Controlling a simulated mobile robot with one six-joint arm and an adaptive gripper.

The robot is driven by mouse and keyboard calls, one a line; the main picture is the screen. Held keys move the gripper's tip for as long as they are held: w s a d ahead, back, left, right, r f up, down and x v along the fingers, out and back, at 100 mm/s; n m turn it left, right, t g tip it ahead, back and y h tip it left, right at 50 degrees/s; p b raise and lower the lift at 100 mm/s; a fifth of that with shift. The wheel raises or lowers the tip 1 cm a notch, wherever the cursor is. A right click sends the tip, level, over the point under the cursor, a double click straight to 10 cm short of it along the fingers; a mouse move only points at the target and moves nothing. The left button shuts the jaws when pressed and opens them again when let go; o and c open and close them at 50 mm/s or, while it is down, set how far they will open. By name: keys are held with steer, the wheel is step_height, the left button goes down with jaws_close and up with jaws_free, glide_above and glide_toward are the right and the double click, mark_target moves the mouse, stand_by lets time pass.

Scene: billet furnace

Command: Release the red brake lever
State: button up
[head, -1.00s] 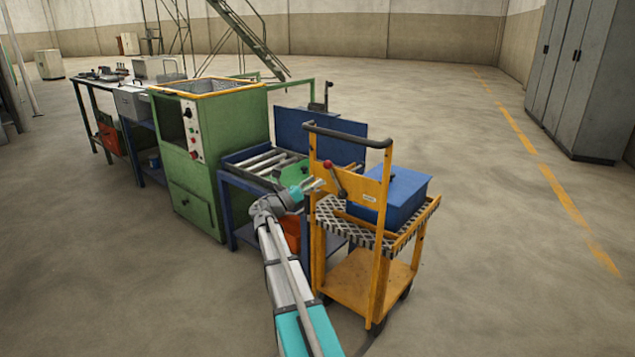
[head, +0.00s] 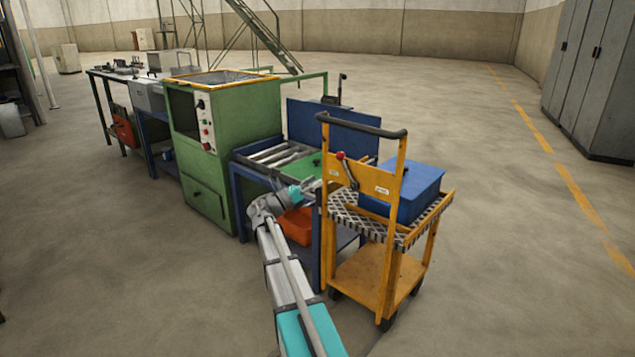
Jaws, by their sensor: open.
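The brake lever is a dark arm with a red ball knob (head: 340,156) at its upper end. It is mounted on the upright panel of the yellow cart (head: 384,187) and tilts, with the knob up and to the left. My gripper (head: 316,186) is small in the head view, just left of the cart's left post, below and left of the knob. It is open and appears apart from the lever. Its fingertips are too small to see clearly and may be partly hidden by the post.
A blue box (head: 412,192) sits on the cart's patterned upper deck. A blue-framed roller table (head: 270,185) stands behind my arm, with an orange bin (head: 297,227) beneath. The green furnace (head: 215,180) is farther left. Floor is clear right of the cart.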

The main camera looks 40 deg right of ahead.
steer(key=shift+a, duration=0.1)
stand_by(0.7)
steer(key=s+a+f+m+t+y+p, duration=0.1)
steer(key=s+a+f+m+y, duration=0.25)
steer(key=a+f, duration=0.2)
steer(key=s+a+f+m+t+y, duration=0.1)
steer(key=s+a+f+m+y, duration=0.1)
steer(key=a+f+m+y, duration=0.25)
steer(key=s+a+f+m+t+y+p, duration=0.1)
steer(key=s+a+f+m+t+y, duration=0.15)
steer(key=a+f, duration=0.4)
steer(key=s+a+f+m+y+p, duration=0.1)
steer(key=s+a+f+m+y, duration=0.2)
steer(key=a, duration=0.5)
steer(key=s+a+m+y, duration=0.25)
steer(key=a+y, duration=0.25)
steer(key=a, duration=0.3)
steer(key=s+a+f+m+y+p, duration=0.1)
steer(key=s+a+f+m+y, duration=0.2)
steer(key=a, duration=0.5)
step_height(320, 180, up, 38)
steer(key=p, duration=3.7)
steer(key=shift+d, duration=0.25)
steer(key=shift+s+y, duration=0.1)
steer(key=shift+y, duration=0.15)
